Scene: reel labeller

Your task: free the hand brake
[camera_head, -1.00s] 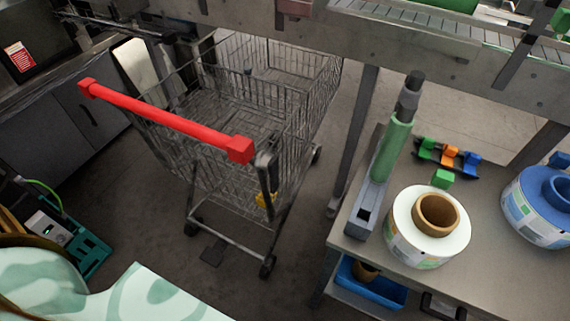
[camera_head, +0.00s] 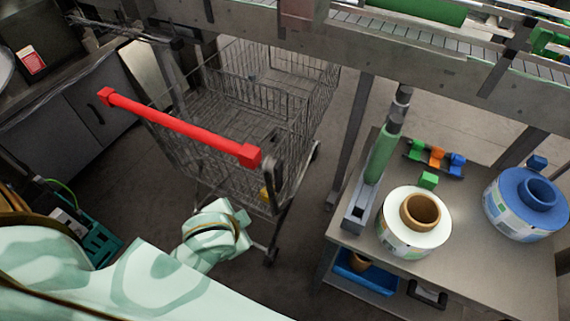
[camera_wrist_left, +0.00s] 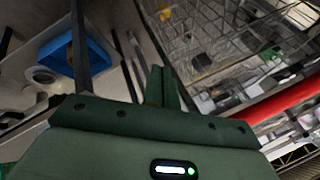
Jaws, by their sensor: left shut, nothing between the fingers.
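The wire cart (camera_head: 235,105) stands on the floor with its red handle bar (camera_head: 180,128) toward me. A dark upright lever-like part (camera_head: 273,178) stands below the bar's right end, with a small yellow piece (camera_head: 265,194) beside it; I cannot tell for certain which is the hand brake. My left arm reaches in from the bottom left, and its gripper is hidden in the head view. In the left wrist view my left gripper (camera_wrist_left: 162,86) is shut and empty, with the cart's wire mesh (camera_wrist_left: 225,50) and red bar (camera_wrist_left: 285,98) beyond it. My right gripper is not in view.
A bench (camera_head: 470,220) at right holds a white reel (camera_head: 390,228), a blue reel (camera_head: 505,210) and small coloured blocks. A blue bin (camera_head: 365,280) sits beneath it. A conveyor (camera_head: 430,60) crosses the back. Grey cabinets (camera_head: 60,125) stand at left.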

